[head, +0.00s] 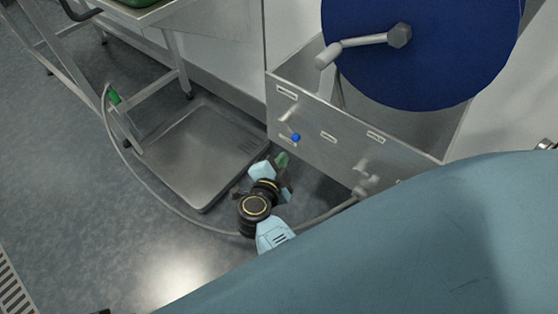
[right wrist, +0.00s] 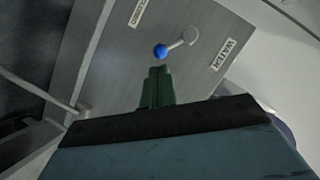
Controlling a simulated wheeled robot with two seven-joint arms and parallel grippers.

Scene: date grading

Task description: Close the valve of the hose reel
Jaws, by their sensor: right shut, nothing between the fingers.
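The hose reel has a blue drum (head: 420,50) above a grey steel panel (head: 325,125). The valve lever is a short grey bar with a blue ball knob (head: 295,138) at the panel's left part. In the right wrist view the knob (right wrist: 161,51) sits at the left end of the lever (right wrist: 177,44), between two labels, one reading WATER (right wrist: 226,54). My right gripper (head: 282,160) is just below the knob in the head view. Its green fingertips (right wrist: 157,88) are together, empty, and appear apart from the knob. My left gripper is not in view.
A grey hose (head: 165,205) curves over the floor from the panel's lower fitting (head: 365,182) to a green-gripped nozzle (head: 115,97) by a steel table (head: 155,12). A flat metal tray (head: 205,150) lies left of the panel. A crank (head: 363,41) sticks out from the drum.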

